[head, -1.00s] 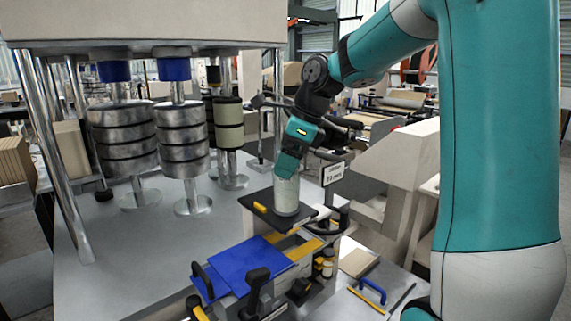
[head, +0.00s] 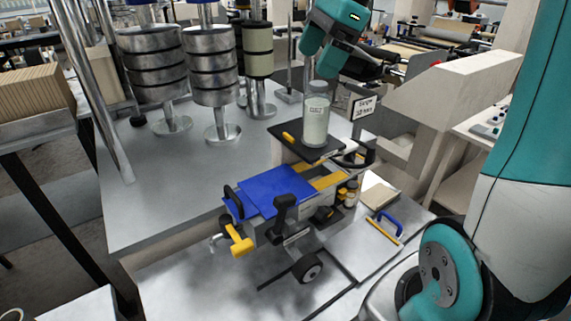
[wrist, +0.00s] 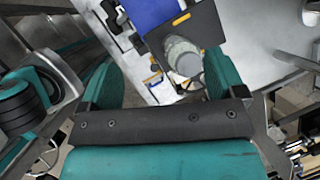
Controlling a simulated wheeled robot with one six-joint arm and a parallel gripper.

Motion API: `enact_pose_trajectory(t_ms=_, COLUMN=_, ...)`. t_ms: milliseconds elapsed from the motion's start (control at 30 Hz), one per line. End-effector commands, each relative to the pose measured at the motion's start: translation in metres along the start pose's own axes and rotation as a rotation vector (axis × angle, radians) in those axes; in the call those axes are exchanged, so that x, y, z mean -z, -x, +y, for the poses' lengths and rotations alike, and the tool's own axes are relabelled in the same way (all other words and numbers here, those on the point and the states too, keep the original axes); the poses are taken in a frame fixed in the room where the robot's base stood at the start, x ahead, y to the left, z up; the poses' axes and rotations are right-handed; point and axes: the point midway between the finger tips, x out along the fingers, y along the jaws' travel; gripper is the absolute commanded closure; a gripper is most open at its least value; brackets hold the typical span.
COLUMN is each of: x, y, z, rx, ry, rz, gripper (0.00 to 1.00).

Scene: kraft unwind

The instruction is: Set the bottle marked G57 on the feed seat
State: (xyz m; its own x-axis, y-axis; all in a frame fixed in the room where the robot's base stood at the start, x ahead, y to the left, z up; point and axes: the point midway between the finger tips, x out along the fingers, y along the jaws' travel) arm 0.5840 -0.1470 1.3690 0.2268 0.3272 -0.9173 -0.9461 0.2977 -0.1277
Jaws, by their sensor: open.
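In the wrist view the bottle (wrist: 183,58) shows between my spread teal fingers (wrist: 162,68), nearer the right one. No marking tells me which surface is the feed seat.
A small sign (head: 364,106) stands right of the bottle. A blue-topped fixture (head: 270,190) with black knobs sits in front of the plate. Stacked metal rolls (head: 212,67) stand to the left. The grey bench left of the fixture is largely clear.

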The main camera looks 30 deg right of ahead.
Motion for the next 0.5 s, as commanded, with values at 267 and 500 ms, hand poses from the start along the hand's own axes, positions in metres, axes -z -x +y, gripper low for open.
enact_pose_trajectory(t_ms=267, x=-0.082, y=-0.067, z=0.102, rx=-0.093, ry=1.057, rz=-0.090, gripper=0.11)
enact_pose_trajectory(t_ms=500, x=-0.099, y=-0.106, z=0.197, rx=-0.134, ry=1.921, rz=-0.191, gripper=0.11)
